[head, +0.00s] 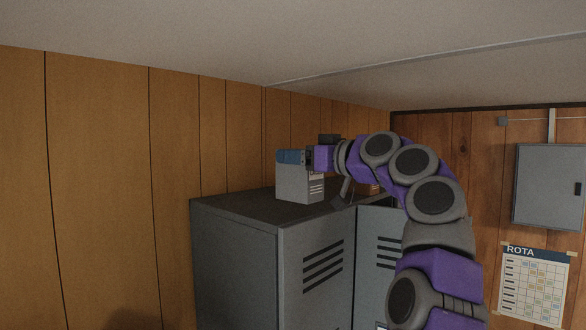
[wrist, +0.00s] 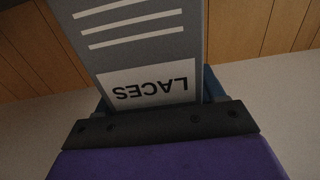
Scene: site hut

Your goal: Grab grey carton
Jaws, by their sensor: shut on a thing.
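The grey carton (head: 300,187) stands upright on top of the grey locker (head: 235,208) in the head view. It fills the upper middle of the wrist view (wrist: 150,50), with white stripes and a white label reading LACES upside down. My gripper (head: 290,157) reaches in from the right at the carton's top. Its blue fingers are shut on the carton, one at each side in the wrist view (wrist: 155,97). The far side of the carton is hidden.
A wood-panelled wall (head: 100,190) stands behind and left. The ceiling is low above my arm. A grey wall box (head: 548,187) and a ROTA sheet (head: 535,285) hang at right.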

